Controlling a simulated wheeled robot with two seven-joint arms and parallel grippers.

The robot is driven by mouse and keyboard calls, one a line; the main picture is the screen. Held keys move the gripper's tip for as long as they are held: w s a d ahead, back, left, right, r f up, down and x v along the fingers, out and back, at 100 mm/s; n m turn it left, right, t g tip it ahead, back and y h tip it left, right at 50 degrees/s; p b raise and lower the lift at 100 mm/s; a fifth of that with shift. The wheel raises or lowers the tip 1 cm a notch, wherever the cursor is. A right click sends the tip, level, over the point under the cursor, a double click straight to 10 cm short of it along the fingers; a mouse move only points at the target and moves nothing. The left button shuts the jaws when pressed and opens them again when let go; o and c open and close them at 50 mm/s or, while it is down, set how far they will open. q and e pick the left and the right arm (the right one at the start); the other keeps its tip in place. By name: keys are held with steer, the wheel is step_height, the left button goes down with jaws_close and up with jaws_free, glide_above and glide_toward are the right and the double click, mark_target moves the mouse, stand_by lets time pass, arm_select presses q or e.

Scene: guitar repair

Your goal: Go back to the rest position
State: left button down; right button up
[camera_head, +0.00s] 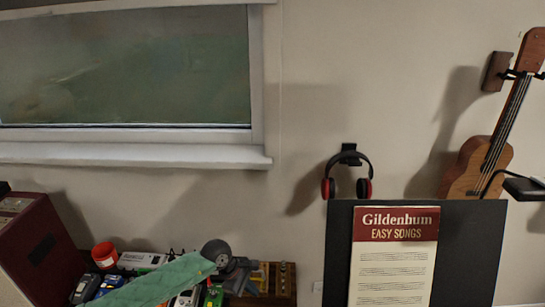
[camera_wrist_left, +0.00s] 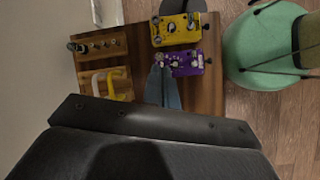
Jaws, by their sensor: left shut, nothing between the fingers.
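My left gripper (camera_head: 240,278) is low in the head view, a dark shape beside a grey round part, over the cluttered shelf. Its fingers are too small there to make out clearly. In the wrist view, a narrow blue-grey wedge like my shut fingers (camera_wrist_left: 162,82) points at the pedals, with nothing held between. I cannot tell its height above them. The dark wrist housing fills the bottom of that view. My right gripper is not in view.
A green stool (camera_wrist_left: 262,48) stands right. A black music stand (camera_head: 472,255) holds a song sheet (camera_head: 394,255). Headphones (camera_head: 326,187) and a ukulele (camera_head: 482,165) hang on the wall.

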arm_select(q)
steer(key=s+d+r+n+t+h, duration=0.2)
steer(key=d+r+n+h, duration=0.25)
steer(key=d+r, duration=0.25)
steer(key=s+d+r+n+t+h, duration=0.2)
steer(key=s+d+r+n+h, duration=0.15)
steer(key=d+r+h, duration=0.3)
steer(key=w+a+r+n+t, duration=0.35)
steer(key=r+n+t, duration=0.5)
steer(key=n, duration=0.35)
steer(key=s+a+f+n+t+y, duration=0.1)
steer(key=a+f+n+t+y, duration=0.15)
steer(key=a+n+y, duration=0.65)
steer(key=a+f+n+t+y, duration=0.1)
steer(key=a+n+t+y, duration=0.35)
steer(key=n, duration=0.85)
steer(key=s+a+f+n+g+y, duration=0.5)
steer(key=s+a+f+n+g, duration=0.3)
steer(key=s+a+f+n, duration=0.2)
steer(key=s+a+f+n+g+h, duration=0.1)
steer(key=s+f+n+g, duration=0.2)
steer(key=s, duration=0.6)
steer(key=s+a+f+n+g+h, duration=0.1)
steer(key=s+f+n+g, duration=0.15)
steer(key=s+g, duration=0.4)
steer(key=s+d+f, duration=0.2)
steer(key=f, duration=1.5)
steer(key=s+d+f, duration=0.3)
steer(key=f, duration=1.5)
steer(key=shift+m, duration=0.45)
